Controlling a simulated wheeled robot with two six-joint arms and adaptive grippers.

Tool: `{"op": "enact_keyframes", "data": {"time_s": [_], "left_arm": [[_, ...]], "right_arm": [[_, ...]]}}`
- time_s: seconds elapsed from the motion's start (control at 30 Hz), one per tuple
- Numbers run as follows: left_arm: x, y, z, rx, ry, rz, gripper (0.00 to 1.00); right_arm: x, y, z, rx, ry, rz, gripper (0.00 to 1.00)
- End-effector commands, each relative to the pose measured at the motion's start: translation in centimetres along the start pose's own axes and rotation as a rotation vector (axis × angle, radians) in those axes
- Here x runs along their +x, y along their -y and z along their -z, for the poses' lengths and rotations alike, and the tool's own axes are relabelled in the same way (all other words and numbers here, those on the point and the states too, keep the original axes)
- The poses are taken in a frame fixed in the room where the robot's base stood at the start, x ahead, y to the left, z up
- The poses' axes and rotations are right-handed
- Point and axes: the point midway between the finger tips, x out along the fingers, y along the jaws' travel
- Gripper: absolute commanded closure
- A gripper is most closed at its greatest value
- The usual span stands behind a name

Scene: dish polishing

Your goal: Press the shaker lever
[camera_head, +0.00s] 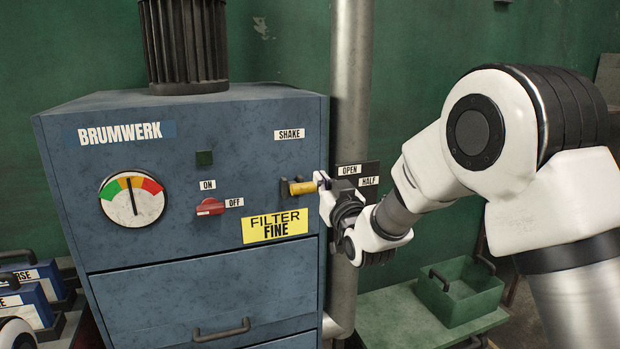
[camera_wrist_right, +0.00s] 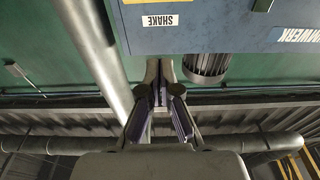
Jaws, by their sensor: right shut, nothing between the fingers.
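The shaker lever (camera_head: 300,187) is a short yellow handle on the front of the blue BRUMWERK machine (camera_head: 150,255), under the SHAKE label (camera_head: 289,134). My right gripper (camera_head: 322,182) is at the lever's right end, close to it; I cannot tell whether they touch. In the right wrist view its fingers (camera_wrist_right: 162,78) are together with nothing between them. That view shows the SHAKE label (camera_wrist_right: 161,20) but not the lever. My left gripper is not in view.
A grey vertical pipe (camera_head: 350,80) stands right behind my right gripper. A green bin (camera_head: 462,293) sits at lower right.

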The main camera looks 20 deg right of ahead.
Motion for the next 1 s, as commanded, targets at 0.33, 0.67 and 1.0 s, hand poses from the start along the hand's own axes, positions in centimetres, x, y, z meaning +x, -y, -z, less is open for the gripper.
{"op": "enact_keyframes", "data": {"time_s": [0.33, 0.67, 1.0], "left_arm": [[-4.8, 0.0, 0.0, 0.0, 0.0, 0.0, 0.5], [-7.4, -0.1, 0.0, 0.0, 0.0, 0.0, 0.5], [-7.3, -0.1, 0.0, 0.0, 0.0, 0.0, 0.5]], "right_arm": [[7.4, 0.0, 0.7, 0.0, -0.001, 0.0, 1.0], [7.4, 0.0, -3.3, 0.0, 0.002, 0.0, 1.0], [7.3, 0.0, -3.8, 0.0, 0.0, 0.0, 1.0]]}}
